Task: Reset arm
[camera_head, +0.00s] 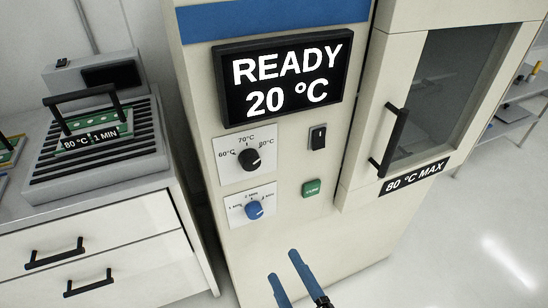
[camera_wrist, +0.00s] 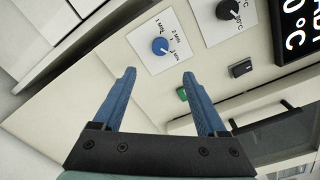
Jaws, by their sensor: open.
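My gripper (camera_head: 286,275) shows at the bottom of the head view, with two blue fingers apart and nothing between them. In the wrist view my gripper (camera_wrist: 160,85) is also open and empty, in front of the oven panel. The cream oven (camera_head: 290,240) has a display (camera_head: 282,80) reading READY 20 °C. Below it are a black temperature knob (camera_head: 250,159), a blue time knob (camera_head: 254,210), a black rocker switch (camera_head: 317,138) and a green button (camera_head: 311,188). The blue knob (camera_wrist: 160,46) also shows in the wrist view, beyond the fingertips and apart from them.
The oven door (camera_head: 440,90) with a black handle (camera_head: 390,140) is at the right and looks closed. At the left, a white drawer cabinet (camera_head: 110,245) bears a ribbed grey unit (camera_head: 50,180) holding a green board labelled 80 °C 1 MIN. Open floor (camera_head: 480,250) lies at lower right.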

